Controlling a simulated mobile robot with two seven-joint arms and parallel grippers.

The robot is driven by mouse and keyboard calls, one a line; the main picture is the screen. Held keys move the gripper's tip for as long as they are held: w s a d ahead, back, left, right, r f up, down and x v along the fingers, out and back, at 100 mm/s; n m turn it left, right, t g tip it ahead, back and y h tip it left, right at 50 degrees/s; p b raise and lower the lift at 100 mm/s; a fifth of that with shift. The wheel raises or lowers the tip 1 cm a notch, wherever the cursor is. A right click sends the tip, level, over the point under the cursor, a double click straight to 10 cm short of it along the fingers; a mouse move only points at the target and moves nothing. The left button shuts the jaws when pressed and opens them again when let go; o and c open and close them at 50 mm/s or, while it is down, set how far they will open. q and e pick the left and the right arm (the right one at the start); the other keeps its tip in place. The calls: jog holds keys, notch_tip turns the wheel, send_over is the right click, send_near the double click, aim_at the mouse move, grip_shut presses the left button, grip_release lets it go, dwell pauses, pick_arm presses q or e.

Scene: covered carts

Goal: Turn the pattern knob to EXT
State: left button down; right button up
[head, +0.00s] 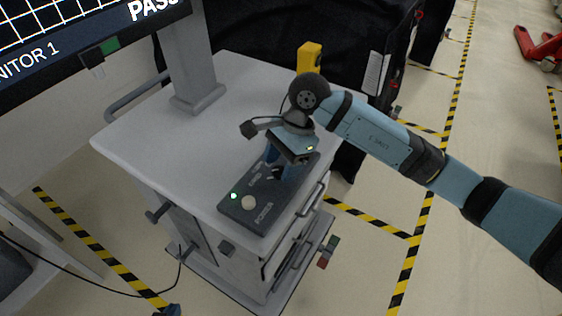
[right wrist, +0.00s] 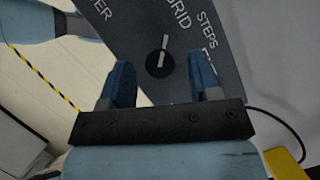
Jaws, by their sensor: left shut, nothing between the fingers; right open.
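The dark control panel (head: 232,212) lies on the grey cart top near its front edge. In the right wrist view, the round black pattern knob (right wrist: 158,66) has a white pointer that points up, slightly right, towards a word ending in "RID". "STEPS" is printed right of it; the label below that is mostly hidden by a finger. My right gripper (right wrist: 161,80) is open, its blue fingers on either side of the knob; contact cannot be told. In the head view my right gripper (head: 275,160) is over the panel. My left gripper (head: 172,310) is shut at the bottom edge, mostly cut off.
The panel also carries a lit green lamp (head: 234,196) and a pale round button (head: 248,203) near "POWER". A monitor post (head: 190,60) stands on the cart top (head: 150,140). A yellow object (head: 309,57) stands behind my right wrist. The cart's left top is clear.

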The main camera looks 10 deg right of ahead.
jog(key=shift+f, duration=0.15)
jog(key=shift+c, duration=0.5)
jog(key=c, duration=0.8)
